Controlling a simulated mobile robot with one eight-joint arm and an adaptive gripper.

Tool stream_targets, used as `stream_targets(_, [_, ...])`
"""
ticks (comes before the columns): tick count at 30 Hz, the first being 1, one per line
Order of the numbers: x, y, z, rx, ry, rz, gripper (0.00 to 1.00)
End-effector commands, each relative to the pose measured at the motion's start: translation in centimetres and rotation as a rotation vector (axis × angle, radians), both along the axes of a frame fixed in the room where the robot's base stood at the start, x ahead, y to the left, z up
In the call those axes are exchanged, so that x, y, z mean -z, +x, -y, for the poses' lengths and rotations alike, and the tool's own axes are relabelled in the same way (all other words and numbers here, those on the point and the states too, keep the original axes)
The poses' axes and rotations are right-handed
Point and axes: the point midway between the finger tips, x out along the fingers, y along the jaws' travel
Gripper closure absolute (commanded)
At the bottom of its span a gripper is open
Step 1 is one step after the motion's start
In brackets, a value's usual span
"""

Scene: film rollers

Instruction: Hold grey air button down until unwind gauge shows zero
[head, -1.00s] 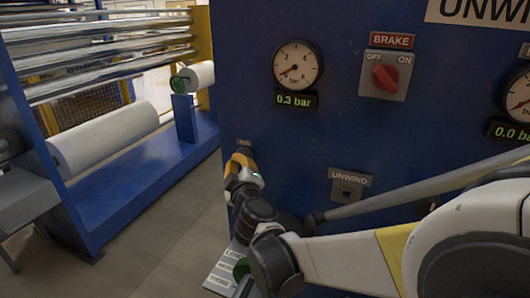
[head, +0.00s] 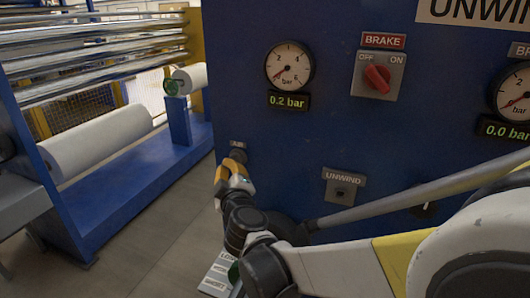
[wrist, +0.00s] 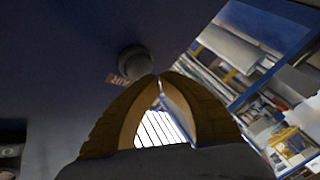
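The grey air button (wrist: 134,60) is round and sits on the blue panel beside a small AIR label (wrist: 117,80); in the head view the button (head: 238,156) is partly hidden by my gripper. My gripper (wrist: 159,77) is shut and empty, its yellow fingertips together at the button's lower right edge in the wrist view. In the head view my gripper (head: 233,166) is right at the button; I cannot tell whether it presses it. The left gauge (head: 290,67) has its needle low, and its display (head: 288,101) reads 0.2 bar.
A red brake switch (head: 377,78) is right of the gauge. A second gauge (head: 514,91) at the right edge reads 0.0 bar. An UNWIND socket plate (head: 342,187) is lower on the panel. Rollers (head: 98,137) on a blue frame stand left, with open floor between.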

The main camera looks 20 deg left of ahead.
Motion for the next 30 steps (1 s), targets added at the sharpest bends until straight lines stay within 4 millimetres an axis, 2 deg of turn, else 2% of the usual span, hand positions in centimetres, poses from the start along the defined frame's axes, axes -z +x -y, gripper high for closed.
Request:
stream_targets(8, [0.0, -0.2, -0.1, -0.001, 0.0, 0.0, 1.0])
stream_targets(24, [0.0, -4.9, -0.5, -0.002, 0.0, 0.0, 1.0])
stream_targets(30, [0.0, -5.0, -0.4, -0.001, 0.0, 0.001, 1.0])
